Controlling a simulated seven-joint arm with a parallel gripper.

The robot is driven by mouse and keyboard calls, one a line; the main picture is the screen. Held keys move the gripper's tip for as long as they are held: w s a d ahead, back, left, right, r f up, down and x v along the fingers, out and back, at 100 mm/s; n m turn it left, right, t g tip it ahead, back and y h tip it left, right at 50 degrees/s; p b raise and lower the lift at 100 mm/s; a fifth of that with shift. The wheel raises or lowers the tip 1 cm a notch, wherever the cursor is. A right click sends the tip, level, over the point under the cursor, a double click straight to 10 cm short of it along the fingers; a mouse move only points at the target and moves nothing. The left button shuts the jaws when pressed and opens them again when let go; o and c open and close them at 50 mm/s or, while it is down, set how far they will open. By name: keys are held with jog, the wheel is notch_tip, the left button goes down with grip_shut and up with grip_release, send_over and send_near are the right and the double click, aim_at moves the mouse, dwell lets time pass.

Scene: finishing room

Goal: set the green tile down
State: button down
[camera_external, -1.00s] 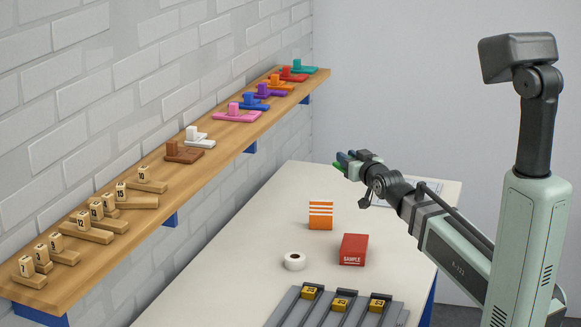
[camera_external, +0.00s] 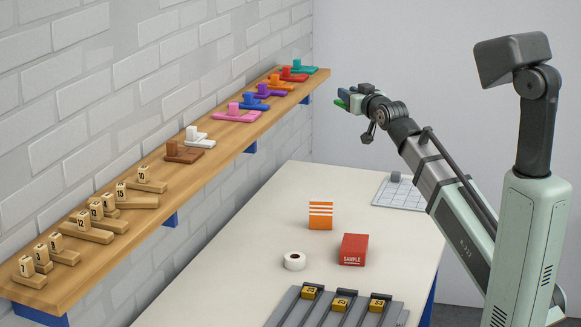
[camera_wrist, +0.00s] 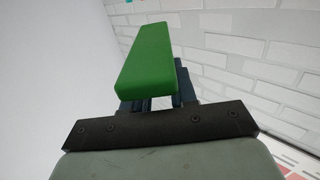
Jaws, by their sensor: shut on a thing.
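The green tile (camera_wrist: 148,55) is a plain green bar in the wrist view, held between the dark fingers of my gripper (camera_wrist: 160,95). In the external view only a small bit of the green tile (camera_external: 341,103) shows at the tip of my gripper (camera_external: 347,96). My gripper is shut on the tile and holds it in the air above the far part of the table, to the right of the shelf. The tile touches neither shelf nor table.
A wooden shelf (camera_external: 226,133) along the brick wall carries several coloured and numbered pieces. The white table (camera_external: 240,250) below holds an orange striped box (camera_external: 320,215), a red box (camera_external: 353,250), a tape roll (camera_external: 294,261), a grey rack (camera_external: 283,306) and a gridded sheet (camera_external: 398,194).

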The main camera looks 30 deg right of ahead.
notch_tip(320, 180, up, 11)
jog(key=s+a+n+g+y, duration=0.15)
jog(key=a+n+y, duration=0.45)
jog(key=a, duration=2.5)
jog(key=s+a+n+g+y, duration=0.25)
jog(key=s+a, duration=0.25)
jog(key=a, duration=0.8)
jog(key=s+a+n+g+y, duration=0.1)
jog(key=s+a+y, duration=0.4)
jog(key=a, duration=0.8)
jog(key=shift+m+h, duration=0.25)
jog(key=shift+h, duration=0.1)
jog(key=shift+s+d+f, duration=0.1)
jog(key=shift+s+f, duration=0.05)
jog(key=shift+f, duration=2.45)
jog(key=shift+s+d+f, duration=0.1)
jog(key=shift+f, duration=2.55)
jog(key=shift+s+f, duration=0.15)
jog(key=shift+f, duration=2.45)
jog(key=shift+f, duration=0.15)
jog(key=c, duration=1.2)
grip_release()
